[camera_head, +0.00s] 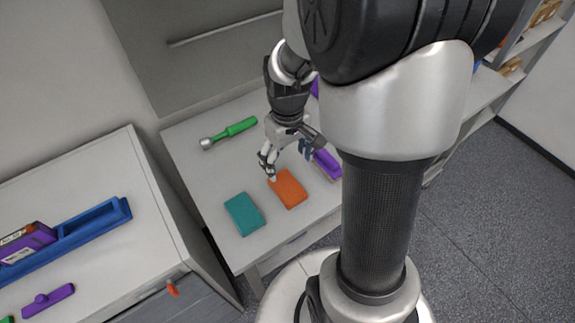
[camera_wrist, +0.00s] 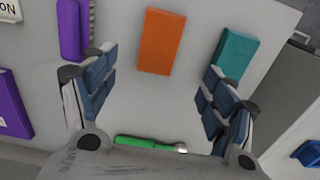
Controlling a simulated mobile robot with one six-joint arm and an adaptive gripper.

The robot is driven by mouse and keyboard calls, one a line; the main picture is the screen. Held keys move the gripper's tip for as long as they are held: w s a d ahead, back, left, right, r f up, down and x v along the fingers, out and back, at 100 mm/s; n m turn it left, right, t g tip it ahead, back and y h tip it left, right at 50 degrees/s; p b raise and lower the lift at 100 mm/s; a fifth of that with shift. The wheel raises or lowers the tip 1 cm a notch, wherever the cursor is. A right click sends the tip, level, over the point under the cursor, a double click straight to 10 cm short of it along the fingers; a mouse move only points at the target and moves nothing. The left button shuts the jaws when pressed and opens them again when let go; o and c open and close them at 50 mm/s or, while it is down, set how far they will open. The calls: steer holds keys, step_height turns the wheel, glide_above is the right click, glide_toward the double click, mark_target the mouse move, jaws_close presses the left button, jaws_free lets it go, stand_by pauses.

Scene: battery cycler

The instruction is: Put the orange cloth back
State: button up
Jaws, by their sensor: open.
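The orange cloth (camera_head: 289,189) is a flat folded block lying on the white table, to the right of a teal folded cloth (camera_head: 243,214). In the wrist view the orange cloth (camera_wrist: 161,41) lies beyond the fingertips, roughly midway between their lines. My gripper (camera_head: 289,158) is over the table beside the far end of the orange cloth. Its fingers stand wide apart with nothing between them, as the wrist view (camera_wrist: 155,90) shows. My arm hides part of the table to the right in the head view.
A green-handled tool (camera_head: 230,133) lies at the back of the table. A purple brush-like item (camera_head: 327,163) lies right of the orange cloth. A cabinet at left holds a blue tray (camera_head: 75,245) and a purple tool (camera_head: 48,299). Bare tabletop surrounds the orange cloth.

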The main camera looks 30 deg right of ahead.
steer(key=s+a+r+t, duration=0.2)
steer(key=s+a+r, duration=0.3)
steer(key=r, duration=0.3)
steer(key=s+a+r+t, duration=0.2)
steer(key=s+a+r, duration=0.3)
steer(key=s+r, duration=0.3)
steer(key=shift+s+a+t, duration=0.25)
steer(key=shift+a+t, duration=0.05)
steer(key=shift+a, duration=0.05)
